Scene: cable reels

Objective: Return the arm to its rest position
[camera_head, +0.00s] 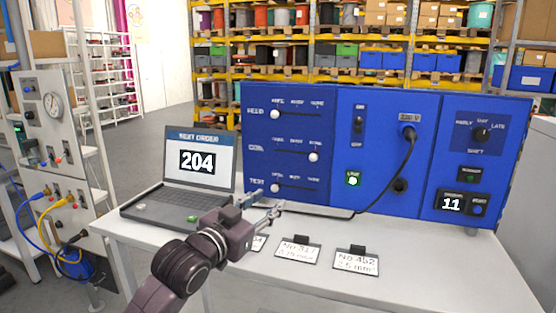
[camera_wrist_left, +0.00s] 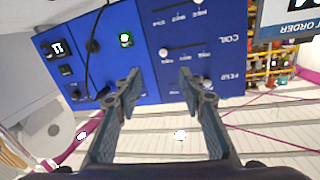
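My left arm comes in from the lower part of the head view, and its gripper (camera_head: 270,208) is over the table between the laptop and the blue panel. In the left wrist view the two fingers of the gripper (camera_wrist_left: 159,82) stand apart with nothing between them. The blue control panel (camera_head: 325,190) is behind the gripper; it also shows upside down in the left wrist view (camera_wrist_left: 140,60). Contact between gripper and panel is not visible. My right gripper is in neither view.
An open laptop (camera_head: 180,208) showing 204 stands left of the gripper on the white table (camera_head: 430,285). Label cards (camera_head: 297,252) lie in front of the panel, one partly hidden by my gripper. A black cable (camera_head: 390,180) hangs from the panel. A gauge stand (camera_head: 55,130) is at left.

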